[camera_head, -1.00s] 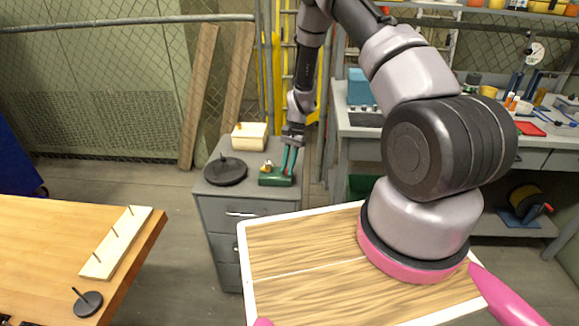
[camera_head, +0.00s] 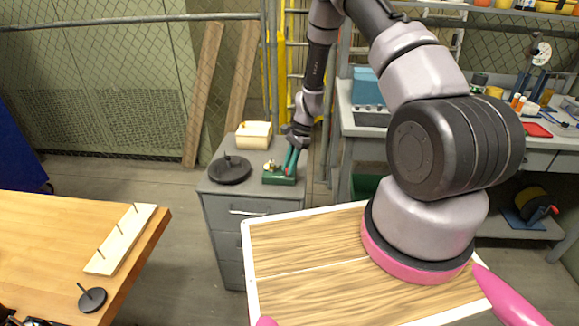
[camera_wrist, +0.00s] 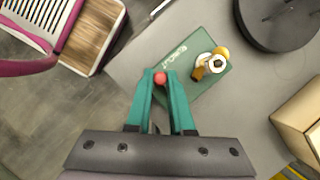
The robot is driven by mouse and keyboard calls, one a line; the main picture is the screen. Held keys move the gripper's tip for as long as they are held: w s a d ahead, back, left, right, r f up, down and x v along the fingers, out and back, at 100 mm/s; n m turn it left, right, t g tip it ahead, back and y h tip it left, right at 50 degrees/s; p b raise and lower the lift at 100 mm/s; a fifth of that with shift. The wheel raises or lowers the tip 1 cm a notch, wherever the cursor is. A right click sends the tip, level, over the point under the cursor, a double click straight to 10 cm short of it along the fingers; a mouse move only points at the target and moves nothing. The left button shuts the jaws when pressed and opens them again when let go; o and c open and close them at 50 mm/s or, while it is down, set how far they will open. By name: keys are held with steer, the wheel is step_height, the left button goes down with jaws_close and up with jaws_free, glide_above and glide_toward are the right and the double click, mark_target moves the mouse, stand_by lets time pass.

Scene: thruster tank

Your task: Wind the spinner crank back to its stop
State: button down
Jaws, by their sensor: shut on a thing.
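The spinner is a small green box (camera_head: 279,179) on top of the grey cabinet, and it also shows in the wrist view (camera_wrist: 212,85). A white and brass fitting (camera_wrist: 212,63) stands on its top toward one side; it also shows in the head view (camera_head: 270,166). My gripper (camera_wrist: 161,82) has green fingers reaching down at the box's edge. Its fingertips are shut on a small red ball knob (camera_wrist: 160,77), which looks like the crank's handle. The crank arm under the knob is hidden by the fingers.
A black disc with an upright pin (camera_head: 230,170) and a cream box (camera_head: 253,134) share the grey cabinet top (camera_head: 215,188). A wooden-topped tray (camera_head: 310,245) is in front. A workbench (camera_head: 345,105) is at the right, a wooden table (camera_head: 40,230) at the left.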

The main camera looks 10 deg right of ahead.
steer(key=c, duration=0.8)
jaws_free()
steer(key=shift+r, duration=0.1)
steer(key=v, duration=1)
steer(key=shift+r, duration=0.3)
steer(key=shift+w, duration=0.1)
